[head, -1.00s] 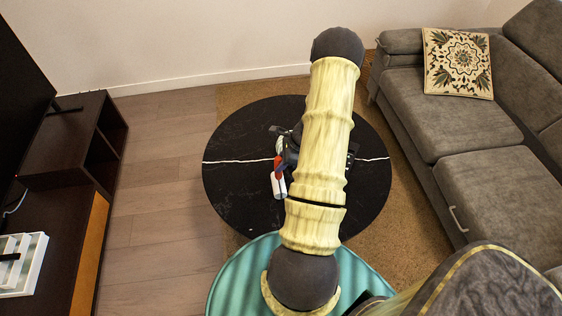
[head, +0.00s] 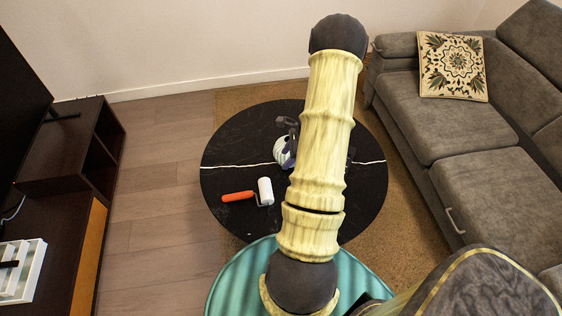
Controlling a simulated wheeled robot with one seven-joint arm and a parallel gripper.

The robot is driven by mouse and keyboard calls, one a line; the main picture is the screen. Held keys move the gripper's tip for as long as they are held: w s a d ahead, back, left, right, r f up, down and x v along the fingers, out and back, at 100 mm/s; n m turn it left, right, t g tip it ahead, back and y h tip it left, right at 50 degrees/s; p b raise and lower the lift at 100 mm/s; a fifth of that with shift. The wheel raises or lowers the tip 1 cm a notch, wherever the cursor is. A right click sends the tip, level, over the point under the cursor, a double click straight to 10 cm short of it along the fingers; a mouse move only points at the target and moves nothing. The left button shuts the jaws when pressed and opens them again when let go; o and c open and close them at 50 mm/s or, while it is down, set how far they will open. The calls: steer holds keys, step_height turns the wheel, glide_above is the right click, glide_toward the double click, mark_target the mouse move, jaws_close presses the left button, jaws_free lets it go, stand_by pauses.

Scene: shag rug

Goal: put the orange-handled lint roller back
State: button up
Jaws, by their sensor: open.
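The lint roller, with an orange handle and a white roll (head: 265,191), lies on the left front part of the round black table (head: 225,172). Its handle points left and nothing touches it. My arm reaches over the table and hides much of its middle. Only dark parts of my gripper (head: 288,124) seem to show beside the arm, beyond the roller and to its right. It is open and apart from the roller; its fingertips are mostly hidden.
A small white and purple object (head: 284,151) sits near the gripper, partly hidden by my arm. A white slatted tray (head: 22,272) stands on the dark cabinet (head: 60,160) at left. A grey sofa (head: 450,120) borders the right. Wooden floor at left is clear.

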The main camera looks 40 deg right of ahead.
steer(key=v, duration=0.5)
steer(key=shift+r, duration=0.1)
stand_by(0.5)
steer(key=w+a+r+n+g+h, duration=0.1)
steer(key=a+r+n, duration=0.35)
steer(key=a, duration=0.25)
steer(key=w+a+r+n+g+h, duration=0.1)
steer(key=a+r+n, duration=0.3)
steer(key=a+n, duration=0.3)
steer(key=s+a+r+n+h, duration=0.1)
steer(key=s+a+r+n, duration=0.1)
steer(key=a+n, duration=0.5)
steer(key=s+a+r+n+t+h, duration=0.1)
steer(key=s+a+r+n, duration=0.2)
steer(key=a+r+n, duration=0.2)
steer(key=a+n, duration=0.2)
steer(key=a, duration=0.2)
steer(key=shift+s+a+r+n, duration=0.15)
steer(key=shift+s+a+n, duration=0.1)
steer(key=shift+a+n, duration=0.1)
